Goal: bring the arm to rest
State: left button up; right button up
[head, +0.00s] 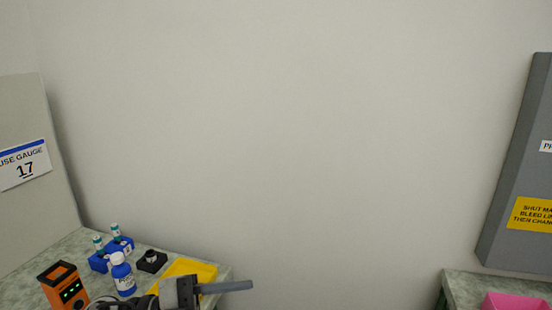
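A grey rod (228,287) sticks out to the right, roughly level, from my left gripper (188,291) at the bottom of the head view. The gripper appears shut on the rod's left end, which the fingers hide. Gripper and rod are in front of the right end of the left bench, over the yellow tray's near side. The rod's free end reaches past the bench edge. My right gripper is not in view.
On the left bench (40,262) are an orange device (62,285), a blue-capped bottle (122,275), a blue rack (110,254) with vials, a black block (151,261) and a yellow tray (205,271). A pink bin (515,302) sits on the right bench (465,285). A gap separates the benches.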

pick_arm(q)
jog(key=w+a+f+n+t+y, duration=0.1)
jog(key=a+f+n+t+y, duration=0.2)
jog(key=f+n+t+y, duration=0.35)
jog(key=a+f+n+t+y, duration=0.35)
jog(key=n+t, duration=0.45)
jog(key=n, duration=0.4)
jog(key=s+f+n+g+y+b, duration=0.2)
jog(key=s+f+n+g+b, duration=0.1)
jog(key=f, duration=0.7)
jog(key=s+a+f+n+g+y+b, duration=0.1)
jog(key=s+f+n+g+y+b, duration=0.2)
jog(key=s+f+b, duration=0.3)
notch_tip(320, 180, down, 4)
jog(key=s, duration=0.2)
jog(key=shift+s+f, duration=0.25)
jog(key=shift+s, duration=0.05)
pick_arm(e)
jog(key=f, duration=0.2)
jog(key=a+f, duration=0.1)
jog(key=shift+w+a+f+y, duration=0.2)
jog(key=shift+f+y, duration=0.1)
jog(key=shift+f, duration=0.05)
